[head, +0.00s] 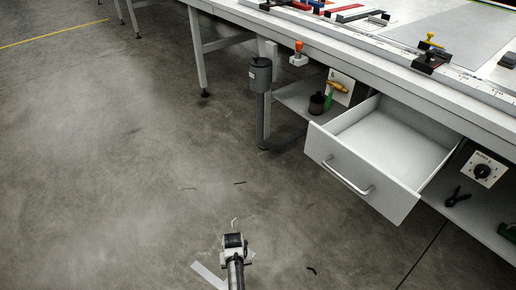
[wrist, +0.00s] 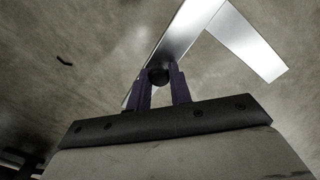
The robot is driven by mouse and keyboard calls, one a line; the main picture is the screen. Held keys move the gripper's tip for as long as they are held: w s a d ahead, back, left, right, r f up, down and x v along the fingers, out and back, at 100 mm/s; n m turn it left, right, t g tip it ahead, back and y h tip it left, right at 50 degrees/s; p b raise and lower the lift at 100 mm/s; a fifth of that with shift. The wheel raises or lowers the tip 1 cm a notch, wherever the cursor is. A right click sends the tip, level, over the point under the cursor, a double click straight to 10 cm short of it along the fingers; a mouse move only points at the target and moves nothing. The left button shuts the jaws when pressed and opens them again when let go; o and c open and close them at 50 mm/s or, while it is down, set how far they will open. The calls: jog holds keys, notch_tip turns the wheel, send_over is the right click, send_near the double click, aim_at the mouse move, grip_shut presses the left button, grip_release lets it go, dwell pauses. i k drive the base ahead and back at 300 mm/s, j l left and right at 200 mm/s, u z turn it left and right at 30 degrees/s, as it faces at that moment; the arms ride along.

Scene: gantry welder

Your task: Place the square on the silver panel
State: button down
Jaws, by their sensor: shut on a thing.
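The square is an L-shaped bright metal tool with a long and a short leg. It fills the upper part of the wrist view (wrist: 185,40), with its long leg at my gripper's (wrist: 158,76) purple fingers. My gripper is shut on it. In the head view my gripper (head: 234,243) is low over the floor at the bottom centre, and the square (head: 208,277) shows partly behind my arm. A flat grey panel (head: 455,32), which looks like the silver panel, lies on the workbench at the upper right, far from my gripper.
The workbench (head: 400,73) has a rail with a black clamp (head: 432,58) along its front. An empty open drawer (head: 362,172) juts out below it. The floor on the left is clear.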

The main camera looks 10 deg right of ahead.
aim_at(444, 40)
jog(key=i+j+u, duration=0.15)
jog(key=i+u, duration=0.55)
jog(key=i, duration=0.15)
jog(key=i+z, duration=0.2)
jog(key=i, duration=0.3)
jog(key=i+j+z, duration=0.15)
jog(key=i, duration=0.3)
jog(key=i+z, duration=0.15)
jog(key=z, duration=0.2)
jog(key=i+j+z, duration=0.1)
jog(key=z, duration=0.25)
jog(key=i+j+z, duration=0.1)
jog(key=z, duration=0.25)
jog(key=i+z, duration=0.2)
jog(key=z, duration=0.2)
jog(key=i+j+z, duration=0.15)
jog(key=z, duration=0.25)
jog(key=i+j+z, duration=0.1)
jog(key=z, duration=0.3)
jog(key=i+j+z, duration=0.2)
jog(key=z, duration=0.2)
jog(key=i+j+z, duration=0.1)
jog(key=j+z, duration=0.15)
jog(key=z, duration=0.15)
